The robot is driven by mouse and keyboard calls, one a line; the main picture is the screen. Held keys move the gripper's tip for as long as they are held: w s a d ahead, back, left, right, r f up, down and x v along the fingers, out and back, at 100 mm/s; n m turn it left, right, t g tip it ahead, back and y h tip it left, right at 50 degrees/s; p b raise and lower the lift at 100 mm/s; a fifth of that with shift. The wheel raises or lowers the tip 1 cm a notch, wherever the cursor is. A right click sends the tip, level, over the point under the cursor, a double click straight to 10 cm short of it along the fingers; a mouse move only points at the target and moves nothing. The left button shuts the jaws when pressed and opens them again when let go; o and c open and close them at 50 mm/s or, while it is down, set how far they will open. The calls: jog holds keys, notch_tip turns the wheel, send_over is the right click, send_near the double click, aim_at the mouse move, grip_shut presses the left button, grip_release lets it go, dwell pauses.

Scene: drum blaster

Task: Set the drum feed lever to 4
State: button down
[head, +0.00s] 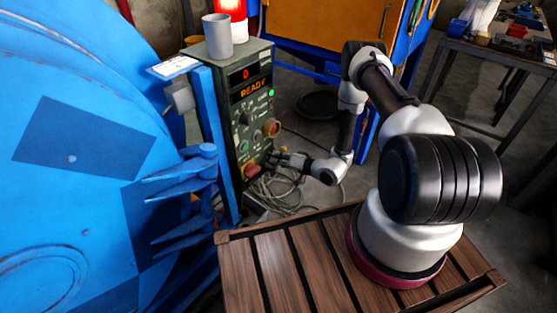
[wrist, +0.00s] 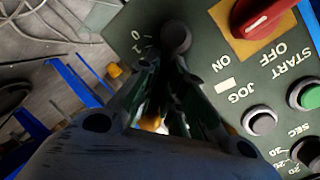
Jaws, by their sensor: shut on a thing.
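The green control panel (head: 250,125) stands left of my arm. Its display (head: 246,73) reads a red 0, with READY below. My gripper (head: 276,160) is at the panel's lower part. In the wrist view my gripper (wrist: 172,62) is closed around a dark lever with a round knob (wrist: 175,36), which shows just beyond the fingertips. The marks 0 and 1 (wrist: 137,40) are printed beside the knob, upside down in this view. The rest of the scale and the lever's lower part are hidden by the fingers.
A red rotary switch (wrist: 262,15) on a yellow plate, a JOG button (wrist: 261,120) and a green START button (wrist: 304,93) sit close by on the panel. The big blue drum machine (head: 85,160) fills the left. Cables (head: 280,192) lie on the floor below.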

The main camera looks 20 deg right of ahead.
jog(key=shift+s, duration=0.1)
dwell(0.4)
jog(key=c, duration=1.5)
grip_release()
jog(key=v, duration=1.2)
jog(key=shift+a, duration=0.1)
